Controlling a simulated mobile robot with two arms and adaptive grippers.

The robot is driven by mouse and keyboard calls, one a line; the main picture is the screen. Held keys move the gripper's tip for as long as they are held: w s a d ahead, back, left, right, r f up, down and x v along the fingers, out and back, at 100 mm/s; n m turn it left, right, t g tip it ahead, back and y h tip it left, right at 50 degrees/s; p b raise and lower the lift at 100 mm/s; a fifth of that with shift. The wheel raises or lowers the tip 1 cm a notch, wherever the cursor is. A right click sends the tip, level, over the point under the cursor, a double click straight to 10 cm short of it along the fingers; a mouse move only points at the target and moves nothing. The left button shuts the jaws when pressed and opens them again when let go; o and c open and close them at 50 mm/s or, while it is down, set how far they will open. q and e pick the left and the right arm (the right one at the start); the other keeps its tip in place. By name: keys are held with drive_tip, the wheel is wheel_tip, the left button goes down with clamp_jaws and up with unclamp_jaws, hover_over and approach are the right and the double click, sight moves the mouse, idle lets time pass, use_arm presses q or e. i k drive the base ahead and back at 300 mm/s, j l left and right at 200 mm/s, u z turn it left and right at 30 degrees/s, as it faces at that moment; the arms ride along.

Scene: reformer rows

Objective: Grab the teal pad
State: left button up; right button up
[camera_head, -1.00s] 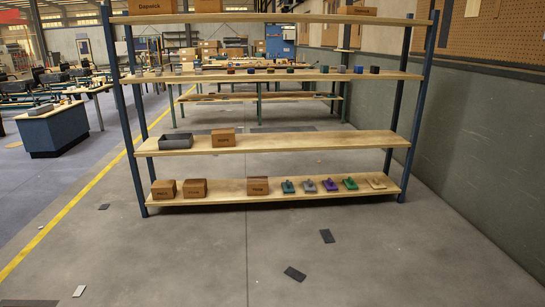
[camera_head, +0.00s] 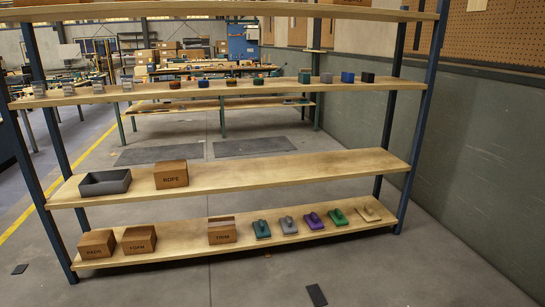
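The teal pad (camera_head: 261,230) sits on the bottom shelf (camera_head: 180,245) of the rack, just right of the wooden box marked TRIM (camera_head: 222,231). To its right in a row are a grey pad (camera_head: 288,226), a purple pad (camera_head: 313,221), a green pad (camera_head: 338,217) and a tan pad (camera_head: 367,214). Each pad seems to have a raised grip on top. Neither of my grippers is in view.
Two wooden boxes (camera_head: 97,244) (camera_head: 139,239) stand at the bottom shelf's left. The middle shelf (camera_head: 290,170) holds a grey bin (camera_head: 105,182) and the ROPE box (camera_head: 171,174). Small blocks line the shelf above. A blue post (camera_head: 416,120) stands at right. The floor in front is mostly clear.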

sight(262, 227)
drive_tip(key=i+l+z, duration=0.25)
drive_tip(key=i, duration=0.45)
drive_tip(key=i+j+z, duration=0.1)
drive_tip(key=i+z, duration=0.15)
drive_tip(key=i, duration=0.45)
